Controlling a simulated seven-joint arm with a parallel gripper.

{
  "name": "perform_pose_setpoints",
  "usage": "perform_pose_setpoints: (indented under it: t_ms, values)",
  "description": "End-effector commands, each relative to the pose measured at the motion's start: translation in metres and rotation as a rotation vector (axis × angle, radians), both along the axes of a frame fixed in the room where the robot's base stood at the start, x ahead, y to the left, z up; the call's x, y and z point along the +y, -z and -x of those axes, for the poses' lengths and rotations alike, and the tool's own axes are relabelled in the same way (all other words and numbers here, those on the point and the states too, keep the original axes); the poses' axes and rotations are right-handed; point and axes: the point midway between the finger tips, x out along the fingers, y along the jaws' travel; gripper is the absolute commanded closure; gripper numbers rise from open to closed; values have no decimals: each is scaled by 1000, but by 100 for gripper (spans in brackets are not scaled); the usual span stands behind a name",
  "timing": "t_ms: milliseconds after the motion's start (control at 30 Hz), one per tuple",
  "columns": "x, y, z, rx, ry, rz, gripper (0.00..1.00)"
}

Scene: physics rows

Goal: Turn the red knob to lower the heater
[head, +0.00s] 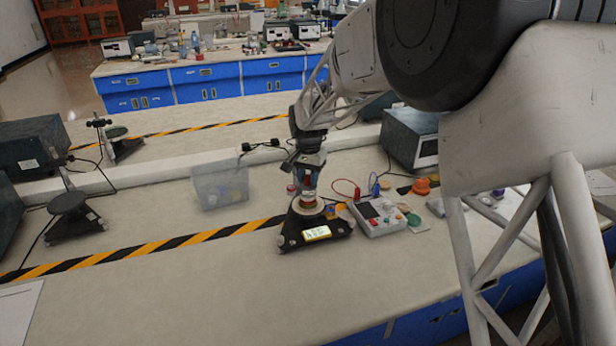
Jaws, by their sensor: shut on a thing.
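The heater appears to be the black three-footed device (291,237) with a lit display (317,233) on its front, standing on the near bench. My gripper (308,192) points down over the top of this device. It is shut on a small red part, which appears to be the red knob (308,199), above a pale round disc. The fingers hide much of the knob, so its turn angle cannot be read. The digits on the display are too small to read.
A grey control box (380,218) with coloured buttons and cables stands close at the right. A clear bin (220,184) stands to the left. Similar black stands (70,215) are farther left. The bench front, beyond the striped tape (170,245), is clear.

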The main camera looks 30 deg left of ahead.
Motion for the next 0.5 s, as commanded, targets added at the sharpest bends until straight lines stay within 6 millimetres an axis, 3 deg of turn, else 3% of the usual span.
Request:
perform_pose_setpoints:
  t_ms: [33,200,500]
  values:
    - [0,0,0,1,0,0,66]
    - [0,0,0,0,0,0,43]
    - [0,-1,0,0,-1,0,43]
